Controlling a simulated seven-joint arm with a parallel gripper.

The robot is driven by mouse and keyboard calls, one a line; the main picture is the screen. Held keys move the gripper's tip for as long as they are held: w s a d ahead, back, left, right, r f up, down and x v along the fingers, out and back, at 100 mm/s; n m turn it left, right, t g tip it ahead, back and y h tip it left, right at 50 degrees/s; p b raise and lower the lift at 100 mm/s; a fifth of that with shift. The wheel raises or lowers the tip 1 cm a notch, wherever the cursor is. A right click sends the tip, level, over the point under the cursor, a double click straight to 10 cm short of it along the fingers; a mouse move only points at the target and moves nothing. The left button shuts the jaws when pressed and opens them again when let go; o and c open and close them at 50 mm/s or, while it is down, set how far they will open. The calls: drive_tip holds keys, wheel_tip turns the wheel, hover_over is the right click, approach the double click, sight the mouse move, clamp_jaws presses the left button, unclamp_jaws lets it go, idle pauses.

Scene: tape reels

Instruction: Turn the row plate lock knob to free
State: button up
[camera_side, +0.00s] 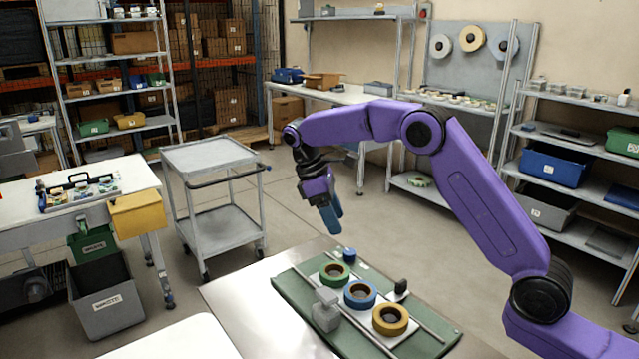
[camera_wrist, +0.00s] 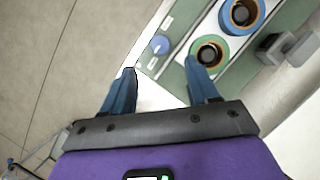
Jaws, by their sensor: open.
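The blue round lock knob (camera_side: 349,255) stands at the far end of the green board (camera_side: 290,290), beyond the green reel (camera_side: 334,273). In the wrist view the knob (camera_wrist: 160,45) has a pale bar on top and small white labels on two sides, too small to read. My gripper (camera_side: 334,218) is open and empty, above and beyond the knob, apart from it. In the wrist view its two blue fingers (camera_wrist: 160,68) point toward the knob, which appears just past the gap between the tips.
A blue reel (camera_side: 360,294) and a yellow reel (camera_side: 390,319) lie in line with the green one on a pale plate. A grey block (camera_side: 326,311) and a dark upright piece (camera_side: 400,287) stand beside the row. A grey cart (camera_side: 212,155) stands behind left.

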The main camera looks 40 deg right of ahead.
drive_tip(key=v, duration=0.8)
drive_tip(key=shift+r, duration=0.25)
drive_tip(key=shift+w+a, duration=0.1)
drive_tip(key=shift+w, duration=0.05)
